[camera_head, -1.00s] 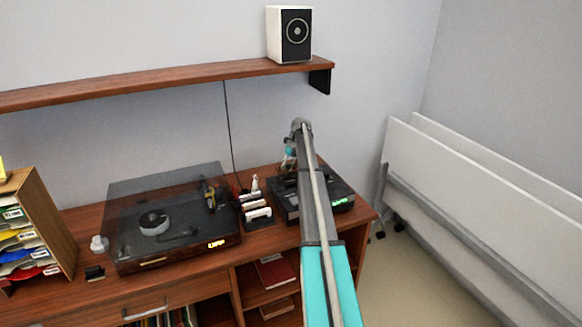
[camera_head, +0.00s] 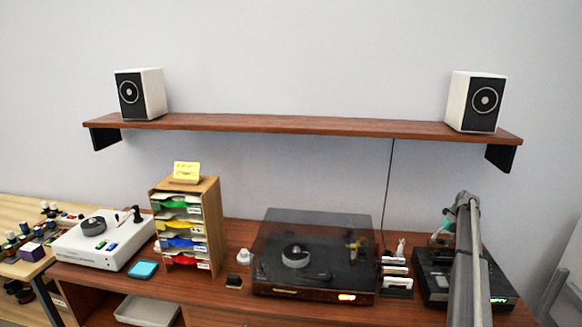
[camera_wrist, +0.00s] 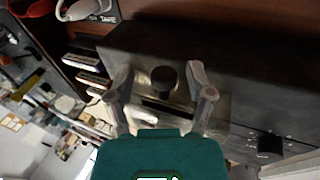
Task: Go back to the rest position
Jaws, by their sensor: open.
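My gripper (camera_wrist: 160,80) is open in the wrist view, its two grey fingers apart with nothing between them. Behind the fingers is the front of a black audio unit (camera_wrist: 225,65), with one round knob (camera_wrist: 165,78) seen between the fingertips and another knob (camera_wrist: 270,144) at the lower right. I cannot tell whether the fingers touch the unit. In the head view my arm (camera_head: 467,255) reaches over the black unit (camera_head: 434,285) at the right end of the cabinet. The gripper is mostly hidden there behind the arm.
A turntable (camera_head: 275,273) with a smoky lid stands left of the unit, with small white items (camera_head: 397,270) between them. A paper sorter (camera_head: 211,205) and a white record player (camera_head: 88,248) are farther left. Two speakers (camera_head: 151,92) (camera_head: 457,100) stand on the wall shelf (camera_head: 290,123).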

